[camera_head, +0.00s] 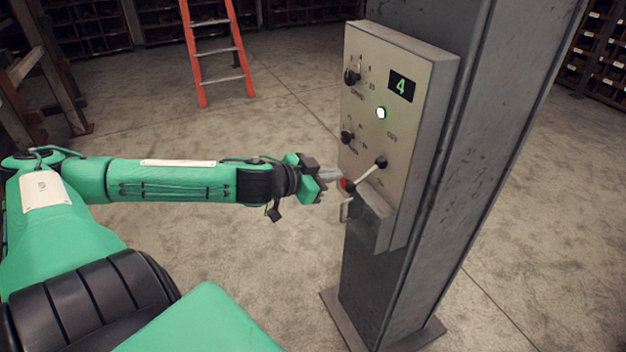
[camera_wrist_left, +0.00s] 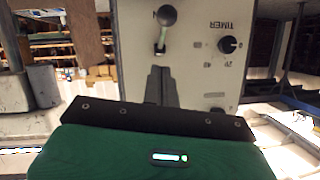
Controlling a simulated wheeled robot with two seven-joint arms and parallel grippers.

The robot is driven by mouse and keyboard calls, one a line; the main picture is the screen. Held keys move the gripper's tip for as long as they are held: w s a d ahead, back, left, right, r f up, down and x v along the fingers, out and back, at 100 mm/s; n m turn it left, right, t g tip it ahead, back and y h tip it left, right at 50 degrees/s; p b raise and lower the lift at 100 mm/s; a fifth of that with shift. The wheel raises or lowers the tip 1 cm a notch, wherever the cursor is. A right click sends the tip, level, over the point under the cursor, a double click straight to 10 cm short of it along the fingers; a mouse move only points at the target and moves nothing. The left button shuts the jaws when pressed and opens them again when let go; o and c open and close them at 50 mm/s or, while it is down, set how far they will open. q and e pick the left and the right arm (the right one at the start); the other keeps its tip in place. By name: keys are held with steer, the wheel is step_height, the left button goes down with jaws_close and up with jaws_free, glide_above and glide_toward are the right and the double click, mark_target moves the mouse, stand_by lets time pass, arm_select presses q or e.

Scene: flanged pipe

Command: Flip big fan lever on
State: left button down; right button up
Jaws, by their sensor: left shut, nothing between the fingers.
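The lever (camera_head: 365,174) is on the front of a grey control box (camera_head: 412,75). It slants down and left from its pivot to a red ball end. In the left wrist view the lever (camera_wrist_left: 162,35) shows beyond the fingertips, with its ball end at the top. My left gripper (camera_head: 338,177) is shut and empty, its fingertips close beside the red ball. In the left wrist view its shut fingers (camera_wrist_left: 161,75) point at the panel just below the lever's pivot. I cannot tell whether they touch the lever. My right gripper is not in view.
The box is fixed to a steel column (camera_head: 480,130). A small handle (camera_head: 345,209) sits below the lever. An orange ladder (camera_head: 217,50) stands behind; the floor between is clear.

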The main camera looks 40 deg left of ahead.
arm_select(q)
steer(key=shift+p+v, duration=1.65)
steer(key=shift+v, duration=0.8)
steer(key=shift+a+f, duration=0.1)
steer(key=shift+f, duration=0.1)
